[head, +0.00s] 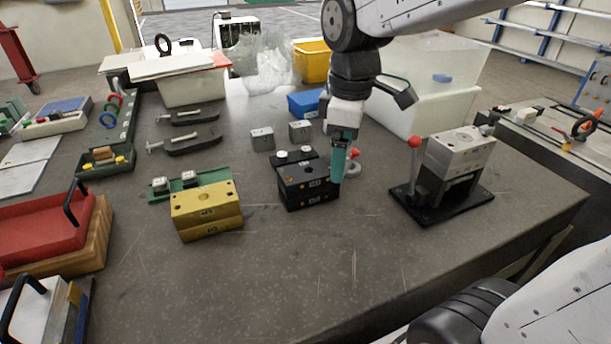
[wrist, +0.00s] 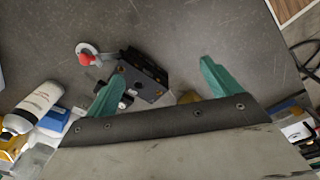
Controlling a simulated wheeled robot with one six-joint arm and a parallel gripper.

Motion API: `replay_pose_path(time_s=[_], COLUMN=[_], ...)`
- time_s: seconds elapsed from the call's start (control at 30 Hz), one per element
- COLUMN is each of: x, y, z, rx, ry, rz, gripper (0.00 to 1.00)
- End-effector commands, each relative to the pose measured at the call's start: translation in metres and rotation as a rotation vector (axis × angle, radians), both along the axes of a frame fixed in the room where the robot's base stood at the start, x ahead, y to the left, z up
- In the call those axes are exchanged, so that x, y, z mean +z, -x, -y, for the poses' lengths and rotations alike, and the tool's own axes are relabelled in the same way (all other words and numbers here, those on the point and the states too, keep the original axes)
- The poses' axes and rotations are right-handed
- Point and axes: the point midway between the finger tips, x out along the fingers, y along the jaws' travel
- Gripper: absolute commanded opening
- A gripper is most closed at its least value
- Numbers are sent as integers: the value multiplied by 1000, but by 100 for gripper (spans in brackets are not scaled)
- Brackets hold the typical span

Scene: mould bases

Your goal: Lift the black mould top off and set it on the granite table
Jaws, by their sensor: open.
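The black mould (head: 308,193) stands on the granite table, its black top (head: 303,174) stacked on a black lower half. In the wrist view the black mould (wrist: 145,75) lies beyond the fingertips, nearer the left finger, which hides part of it. My gripper (head: 338,178) points down with teal fingers at the mould's right end in the head view. In the wrist view my gripper (wrist: 163,70) is open, with nothing held between its fingers. I cannot tell whether a finger touches the mould. The granite table (head: 270,265) has bare surface in front of the mould.
A yellow mould (head: 206,212) stands left of the black one. A grey mould on a black plate (head: 445,195) with a red-knobbed lever stands to the right. A red-knobbed clamp (wrist: 86,54) lies close by the black mould. Small steel blocks (head: 262,139) stand behind.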

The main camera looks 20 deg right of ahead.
Motion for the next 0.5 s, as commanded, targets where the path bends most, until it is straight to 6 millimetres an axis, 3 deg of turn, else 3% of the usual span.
replay_pose_path(time_s=[0.03, 0.2, 0.33, 0.5], x=[-8, -28, -40, -54], y=[-22, -76, -97, -105], z=[-3, -11, -14, -14], rx=[116, 452, 598, 658], ry=[5, 13, 15, 15], rz=[-17, -37, -46, -49], gripper=[89, 89, 89, 89])
